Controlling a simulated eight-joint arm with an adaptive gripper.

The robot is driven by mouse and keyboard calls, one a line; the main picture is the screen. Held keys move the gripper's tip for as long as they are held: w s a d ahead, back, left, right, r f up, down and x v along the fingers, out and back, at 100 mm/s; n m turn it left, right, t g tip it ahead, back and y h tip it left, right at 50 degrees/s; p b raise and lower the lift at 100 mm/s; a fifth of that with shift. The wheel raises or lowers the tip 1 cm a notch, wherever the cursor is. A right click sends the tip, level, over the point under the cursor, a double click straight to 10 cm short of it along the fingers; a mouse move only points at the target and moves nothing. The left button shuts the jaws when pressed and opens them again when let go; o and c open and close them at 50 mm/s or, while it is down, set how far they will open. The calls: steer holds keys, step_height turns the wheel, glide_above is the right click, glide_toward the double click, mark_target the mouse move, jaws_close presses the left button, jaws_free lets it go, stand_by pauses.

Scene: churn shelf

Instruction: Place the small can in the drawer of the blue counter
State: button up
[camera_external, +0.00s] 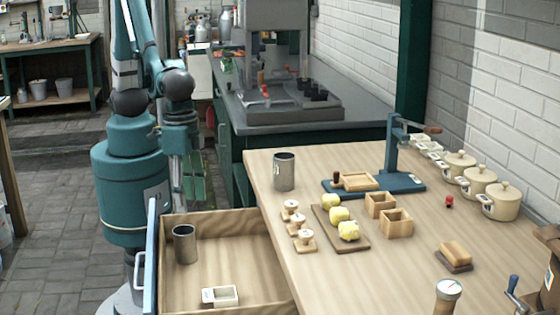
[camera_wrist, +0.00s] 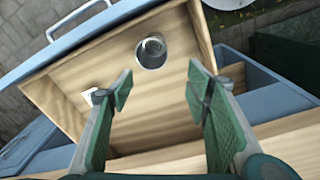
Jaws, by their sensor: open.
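A grey metal can (camera_external: 185,246) stands upright in the open drawer (camera_external: 240,228), near its left end. It also shows in the wrist view (camera_wrist: 151,52) from above, on the drawer floor. A second grey metal can (camera_external: 284,173) stands on the wooden counter top (camera_external: 300,275); the two look alike in size. My gripper (camera_external: 192,190) is above and beyond the drawer in the external view, fingers pointing down. In the wrist view my gripper (camera_wrist: 164,88) has its fingers wide apart with nothing between them, and the can lies ahead of the fingertips.
A small white box (camera_external: 220,296) lies in the drawer. The drawer front is blue with a handle (camera_external: 139,275). The counter holds a board with yellow items (camera_external: 339,214), wooden boxes (camera_external: 396,222), a blue press (camera_external: 391,160) and cream pots (camera_external: 500,202). The middle of the drawer floor is clear.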

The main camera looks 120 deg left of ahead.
steer(key=s+a+r+m+t, duration=0.2)
steer(key=s+a+r+t, duration=0.1)
steer(key=a+r, duration=0.7)
steer(key=s+a+r+m+t, duration=0.2)
steer(key=s+a+r+t, duration=0.1)
steer(key=a+r, duration=0.6)
steer(key=s+a, duration=0.1)
steer(key=a, duration=0.2)
steer(key=shift+s+r+t, duration=0.25)
steer(key=shift+r+t, duration=0.05)
steer(key=shift+r, duration=0.1)
